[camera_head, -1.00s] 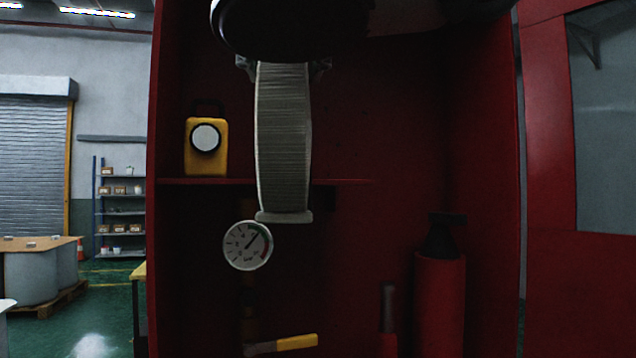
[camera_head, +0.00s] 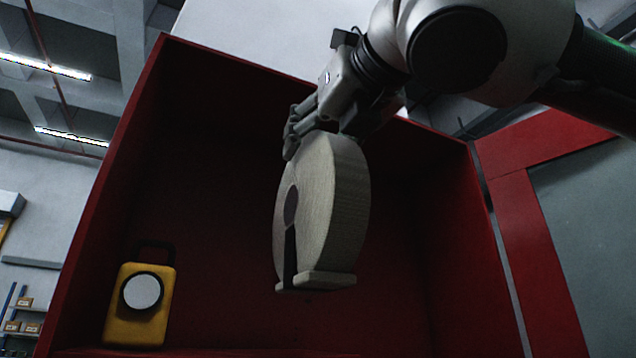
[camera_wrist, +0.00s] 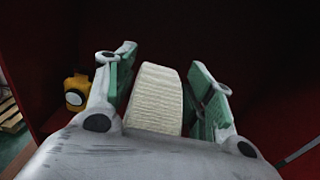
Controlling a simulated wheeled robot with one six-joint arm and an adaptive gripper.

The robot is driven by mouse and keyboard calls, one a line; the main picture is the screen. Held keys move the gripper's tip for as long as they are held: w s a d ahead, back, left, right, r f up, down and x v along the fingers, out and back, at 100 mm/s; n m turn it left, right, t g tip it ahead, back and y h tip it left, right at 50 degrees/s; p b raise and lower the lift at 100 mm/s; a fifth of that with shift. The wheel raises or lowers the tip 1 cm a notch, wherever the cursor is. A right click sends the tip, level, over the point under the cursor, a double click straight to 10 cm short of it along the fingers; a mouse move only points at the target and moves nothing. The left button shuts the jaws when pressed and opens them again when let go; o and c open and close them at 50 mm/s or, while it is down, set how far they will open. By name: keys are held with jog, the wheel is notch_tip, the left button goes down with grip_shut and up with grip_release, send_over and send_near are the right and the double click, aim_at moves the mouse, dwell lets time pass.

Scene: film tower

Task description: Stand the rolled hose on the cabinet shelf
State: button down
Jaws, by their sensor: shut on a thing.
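The rolled hose (camera_head: 345,205) is a cream, ribbed disc on a small flat foot. It hangs upright in front of the red cabinet's inside. My gripper (camera_head: 318,135) is shut on its top edge from above. In the wrist view the hose (camera_wrist: 157,98) sits between the two fingers with green pads (camera_wrist: 160,90). The cabinet shelf (camera_head: 210,353) shows only as a thin edge at the bottom of the head view. The hose's foot is above that edge, apart from it.
A yellow lamp (camera_head: 139,305) with a round white face stands at the left on the shelf; it also shows in the wrist view (camera_wrist: 77,91). The red cabinet's left wall (camera_head: 110,200) and right wall (camera_head: 480,250) flank the hose. The shelf space right of the lamp looks clear.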

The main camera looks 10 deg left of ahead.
jog(key=x, duration=1.7)
notch_tip(320, 180, down, 7)
jog(key=shift+w, duration=0.25)
jog(key=shift+c, duration=2.4)
grip_release()
jog(key=shift+f, duration=0.1)
